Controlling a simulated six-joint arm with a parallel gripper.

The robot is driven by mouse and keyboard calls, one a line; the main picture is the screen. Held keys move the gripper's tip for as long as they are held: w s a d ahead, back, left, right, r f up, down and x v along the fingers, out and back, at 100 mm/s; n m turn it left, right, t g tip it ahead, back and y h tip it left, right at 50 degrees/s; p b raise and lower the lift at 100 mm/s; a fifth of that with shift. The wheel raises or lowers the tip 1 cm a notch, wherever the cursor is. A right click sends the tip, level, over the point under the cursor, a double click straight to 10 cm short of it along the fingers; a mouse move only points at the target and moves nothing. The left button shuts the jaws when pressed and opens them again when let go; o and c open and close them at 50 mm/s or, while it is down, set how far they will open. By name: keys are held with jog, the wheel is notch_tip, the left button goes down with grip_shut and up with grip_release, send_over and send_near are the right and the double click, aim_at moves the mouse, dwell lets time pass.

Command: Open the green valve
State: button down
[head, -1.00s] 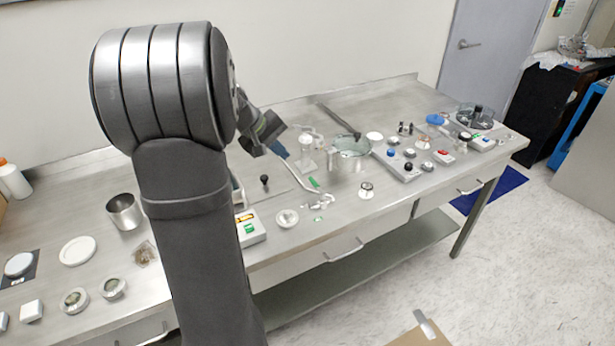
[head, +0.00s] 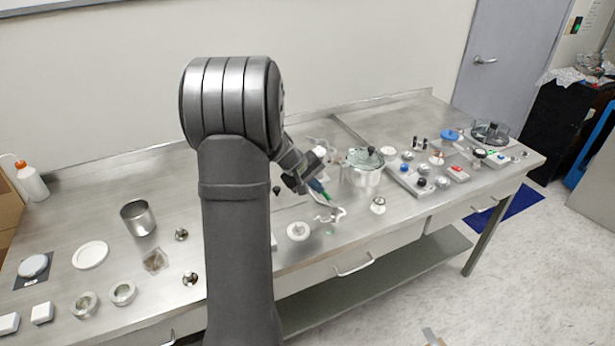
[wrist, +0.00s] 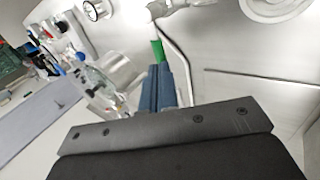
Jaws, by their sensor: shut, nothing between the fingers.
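The green valve handle (wrist: 157,50) stands just beyond my fingertips in the wrist view, beside a thin white bent tube (wrist: 177,48). My gripper (wrist: 162,70) has blue fingers, closed together with nothing between them. Their tips overlap or nearly touch the handle's near end; I cannot tell whether they touch. In the head view my gripper (head: 319,188) is low over the middle of the bench, at the white valve piping (head: 330,214). The handle there is mostly hidden by the gripper.
A glass-lidded pot (head: 362,171) stands close right of my gripper. A small white round dish (head: 298,231) lies to its front left. A panel of knobs (head: 412,182) is further right. A steel cup (head: 138,217) and a white disc (head: 90,255) stand left.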

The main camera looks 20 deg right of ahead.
jog(key=shift+x, duration=1.05)
